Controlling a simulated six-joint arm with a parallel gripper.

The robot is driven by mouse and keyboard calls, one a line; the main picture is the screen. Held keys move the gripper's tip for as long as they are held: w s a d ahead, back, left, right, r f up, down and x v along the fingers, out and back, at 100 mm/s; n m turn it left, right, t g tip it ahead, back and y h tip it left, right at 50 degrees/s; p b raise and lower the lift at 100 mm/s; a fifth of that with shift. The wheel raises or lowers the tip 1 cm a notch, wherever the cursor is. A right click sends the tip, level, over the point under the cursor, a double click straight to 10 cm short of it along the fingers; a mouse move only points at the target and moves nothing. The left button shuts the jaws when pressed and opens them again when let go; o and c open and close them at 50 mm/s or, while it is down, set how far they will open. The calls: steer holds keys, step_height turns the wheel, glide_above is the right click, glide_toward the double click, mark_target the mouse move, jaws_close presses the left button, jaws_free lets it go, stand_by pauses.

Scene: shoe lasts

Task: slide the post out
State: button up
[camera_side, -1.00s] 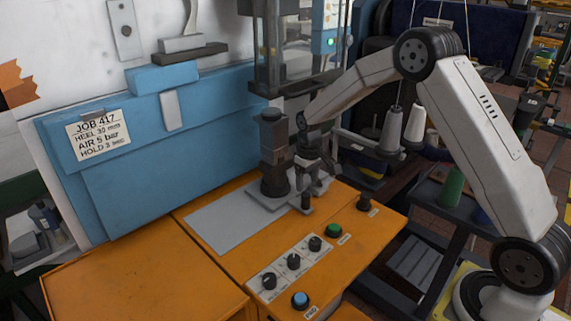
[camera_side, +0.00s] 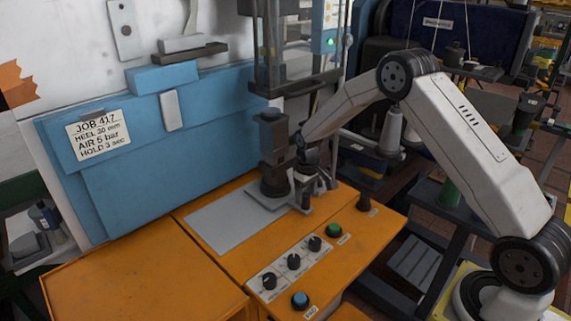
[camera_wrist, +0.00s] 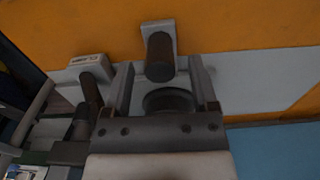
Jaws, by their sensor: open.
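The short dark post (camera_side: 306,199) stands upright on a grey lug at the front of the grey base plate (camera_side: 222,222). In the wrist view the post (camera_wrist: 160,55) shows from above as a dark cylinder on the grey lug (camera_wrist: 158,27). My gripper (camera_side: 308,182) is open just above the post. In the wrist view my gripper (camera_wrist: 161,68) has one finger on each side, and the post's near end lies between the fingertips with gaps on both sides. A dark round part (camera_wrist: 168,101) lies between the fingers, closer to the palm.
A tall dark column (camera_side: 272,145) stands close behind my gripper. A dark knob (camera_side: 364,201) stands to the right on the orange bench (camera_side: 200,275). Several knobs and buttons (camera_side: 294,261) line the front. A blue panel (camera_side: 180,150) rises behind.

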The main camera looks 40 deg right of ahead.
steer(key=shift+f, duration=1.4)
jaws_close()
stand_by(0.5)
